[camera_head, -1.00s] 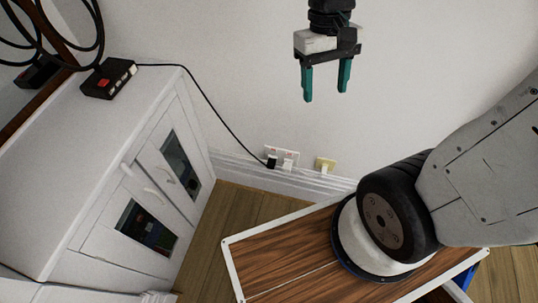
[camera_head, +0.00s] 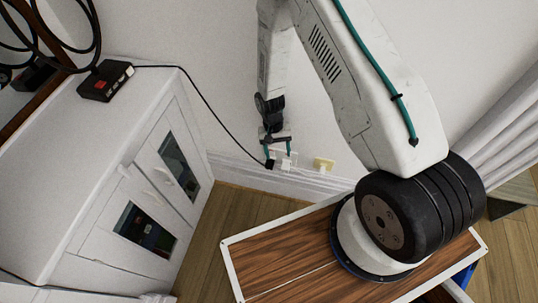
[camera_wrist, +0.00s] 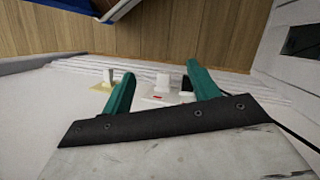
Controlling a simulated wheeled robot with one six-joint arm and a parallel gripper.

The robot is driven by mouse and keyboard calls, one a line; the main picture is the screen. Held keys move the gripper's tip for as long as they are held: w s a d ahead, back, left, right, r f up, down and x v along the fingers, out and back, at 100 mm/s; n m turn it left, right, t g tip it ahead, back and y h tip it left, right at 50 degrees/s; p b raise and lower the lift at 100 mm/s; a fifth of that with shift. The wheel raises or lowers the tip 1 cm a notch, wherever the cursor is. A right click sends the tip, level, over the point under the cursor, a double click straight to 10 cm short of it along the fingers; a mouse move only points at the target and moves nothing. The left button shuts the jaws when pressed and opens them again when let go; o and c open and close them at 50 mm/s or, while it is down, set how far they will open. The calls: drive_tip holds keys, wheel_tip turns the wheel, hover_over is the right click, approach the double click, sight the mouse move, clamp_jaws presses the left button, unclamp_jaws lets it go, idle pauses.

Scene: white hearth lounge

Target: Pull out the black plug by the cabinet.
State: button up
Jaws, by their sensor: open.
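The black plug (camera_head: 270,164) sits in a white wall socket low on the wall beside the cabinet (camera_head: 75,150), its cable running up to the cabinet top. A white plug (camera_head: 287,164) is just right of it. My gripper (camera_head: 278,151) is open and empty at the wall, its fingers pointing down close to the sockets. In the wrist view, my gripper (camera_wrist: 160,72) has the white plug (camera_wrist: 162,80) between its fingers in the picture. The black plug (camera_wrist: 187,87) shows near the right finger, partly hidden by it. Contact cannot be told.
A yellowish socket with a plug (camera_head: 324,165) is to the right; it also shows in the wrist view (camera_wrist: 104,86). Wooden floor (camera_head: 235,210) is clear between the cabinet and my base.

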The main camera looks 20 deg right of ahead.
wheel_tip(320, 180, down, 9)
drive_tip(key=w+m+t, duration=0.1)
drive_tip(key=m+t, duration=0.2)
drive_tip(key=t, duration=0.1)
hover_over(269, 165)
wheel_tip(269, 165, down, 3)
drive_tip(key=shift+f, duration=0.45)
drive_tip(key=shift+w+f, duration=0.1)
drive_tip(key=shift+f, duration=3.4)
drive_tip(key=c, duration=1.1)
